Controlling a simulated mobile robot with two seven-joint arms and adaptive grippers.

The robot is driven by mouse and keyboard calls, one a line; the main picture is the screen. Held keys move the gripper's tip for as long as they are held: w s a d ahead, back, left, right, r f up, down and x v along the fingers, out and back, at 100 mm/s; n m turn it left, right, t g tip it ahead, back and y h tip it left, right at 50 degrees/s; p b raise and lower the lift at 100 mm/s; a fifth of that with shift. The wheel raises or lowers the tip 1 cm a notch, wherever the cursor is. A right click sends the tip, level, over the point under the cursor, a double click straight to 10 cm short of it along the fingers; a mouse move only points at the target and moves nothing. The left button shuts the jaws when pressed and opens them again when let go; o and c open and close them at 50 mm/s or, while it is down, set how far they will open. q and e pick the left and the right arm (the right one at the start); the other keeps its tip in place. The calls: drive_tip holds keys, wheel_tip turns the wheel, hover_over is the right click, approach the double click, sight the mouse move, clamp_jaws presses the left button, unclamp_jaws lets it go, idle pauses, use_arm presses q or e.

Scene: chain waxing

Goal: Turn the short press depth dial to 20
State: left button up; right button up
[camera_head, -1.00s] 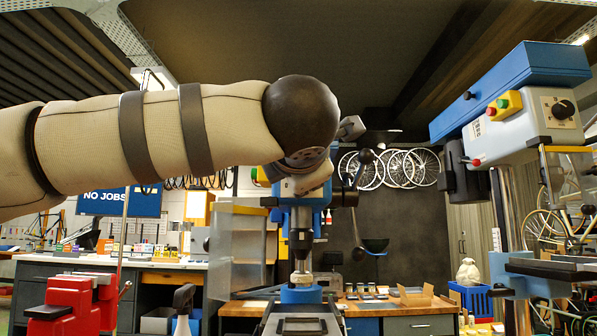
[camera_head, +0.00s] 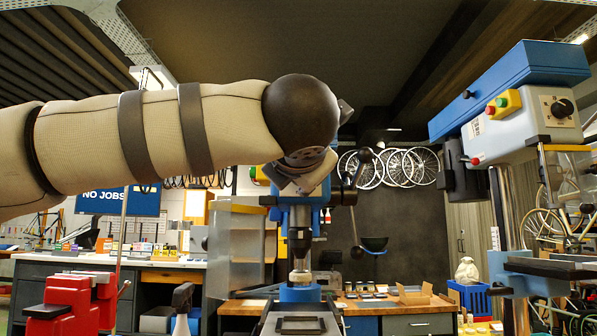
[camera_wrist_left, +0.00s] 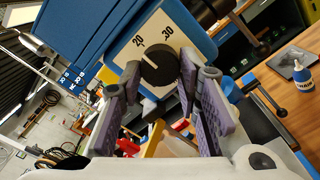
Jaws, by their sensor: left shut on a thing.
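The short press (camera_head: 297,225) stands in the middle of the head view, and my left arm hides most of its head. In the left wrist view its black round depth dial (camera_wrist_left: 159,62) sits on a cream plate (camera_wrist_left: 176,30) marked 20 and 30. The 20 is at the dial's upper left and the 30 at its upper right. A pale mark on the dial's left side points up-left, roughly towards the 20; its exact alignment is hard to tell. My left gripper (camera_wrist_left: 160,72) is shut on the dial, a finger on either side. My right gripper is not in view.
A taller blue press (camera_head: 545,125) with its own black dial stands at the right. A red vise (camera_head: 75,300) is at the lower left. A wooden workbench (camera_head: 405,305) with small items lies behind the short press.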

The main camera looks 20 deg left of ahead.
use_arm(q)
drive_tip(key=shift+s+r, duration=0.1)
drive_tip(key=shift+r, duration=0.2)
drive_tip(key=o, duration=0.8)
drive_tip(key=shift+c, duration=0.2)
drive_tip(key=o, duration=0.4)
drive_tip(key=shift+f, duration=0.1)
drive_tip(key=shift+w+f, duration=0.1)
drive_tip(key=shift+w, duration=0.1)
drive_tip(key=v, duration=0.7)
drive_tip(key=shift+s, duration=0.3)
